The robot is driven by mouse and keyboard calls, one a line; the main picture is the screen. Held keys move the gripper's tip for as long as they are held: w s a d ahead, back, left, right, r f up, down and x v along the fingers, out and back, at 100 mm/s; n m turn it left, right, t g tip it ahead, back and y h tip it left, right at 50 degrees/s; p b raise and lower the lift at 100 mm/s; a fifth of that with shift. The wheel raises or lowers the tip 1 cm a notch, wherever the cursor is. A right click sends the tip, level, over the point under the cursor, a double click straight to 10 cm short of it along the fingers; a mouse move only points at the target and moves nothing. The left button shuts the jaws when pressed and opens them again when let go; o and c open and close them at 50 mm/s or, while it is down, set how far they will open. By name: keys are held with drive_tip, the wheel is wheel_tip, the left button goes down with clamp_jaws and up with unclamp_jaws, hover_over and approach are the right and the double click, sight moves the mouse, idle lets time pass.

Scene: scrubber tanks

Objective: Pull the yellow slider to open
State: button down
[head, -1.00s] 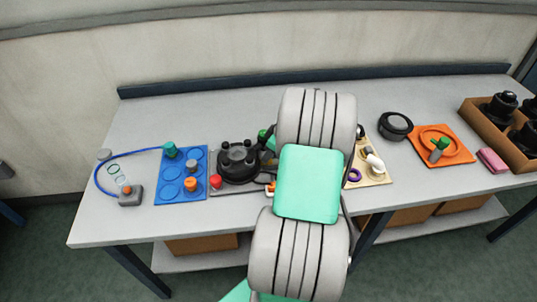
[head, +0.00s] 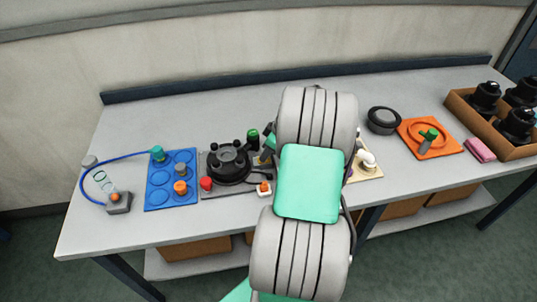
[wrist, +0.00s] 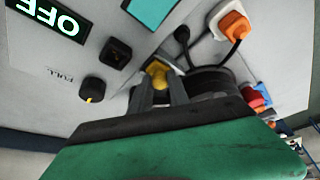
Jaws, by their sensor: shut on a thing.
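In the wrist view the yellow slider (wrist: 157,69) shows as a small rounded yellow piece on a light grey panel (wrist: 105,20). My gripper (wrist: 159,90) has its two dark fingers on either side of the slider and is shut on it. The fingers and the green gripper body hide the slider's lower part and its track. In the head view my arm covers the middle of the bench, and the slider cannot be made out there.
In the head view a black round unit (head: 228,162), a blue tray (head: 171,180) and an orange tray (head: 430,138) sit on the grey bench (head: 125,125).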

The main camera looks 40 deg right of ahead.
drive_tip(key=shift+d+r, duration=0.1)
drive_tip(key=shift+d, duration=0.15)
drive_tip(key=c, duration=1.5)
unclamp_jaws()
drive_tip(key=shift+s, duration=0.1)
drive_tip(key=b+v, duration=0.1)
drive_tip(key=v, duration=0.6)
drive_tip(key=shift+r, duration=0.35)
